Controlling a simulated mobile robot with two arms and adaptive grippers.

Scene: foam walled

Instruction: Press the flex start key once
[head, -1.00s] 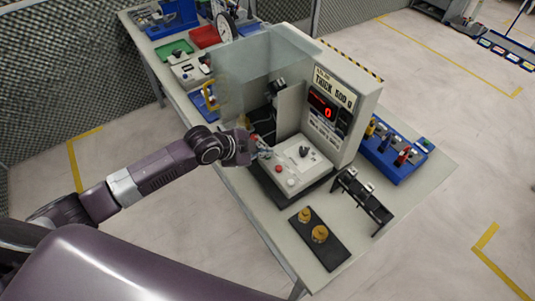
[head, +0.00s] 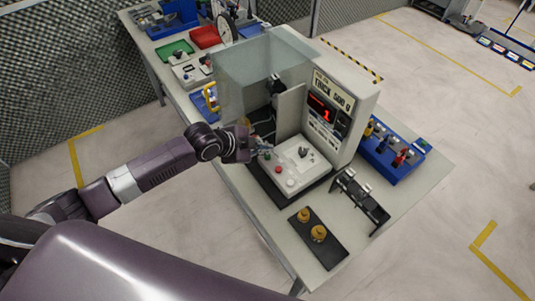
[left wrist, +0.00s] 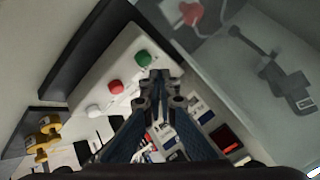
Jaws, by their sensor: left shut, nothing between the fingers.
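The white control panel (head: 309,171) of the test machine carries a green key (left wrist: 143,56), a red key (left wrist: 115,86) and a white key (left wrist: 92,110) in a row. The red key (head: 278,169) and white key (head: 290,182) also show in the head view. I cannot read which one is labelled flex start. My left gripper (head: 264,149) is shut and empty, at the panel's left end by the green key. In the left wrist view its fingertips (left wrist: 160,79) are beside the green key; contact cannot be told. My right gripper is out of view.
The machine's display (head: 321,108) reads a red 1. A clear guard (head: 240,75) stands behind my gripper. A blue rack (head: 389,159), a black stand (head: 361,199) and a dark plate (head: 318,239) with two brass parts lie to the right and front.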

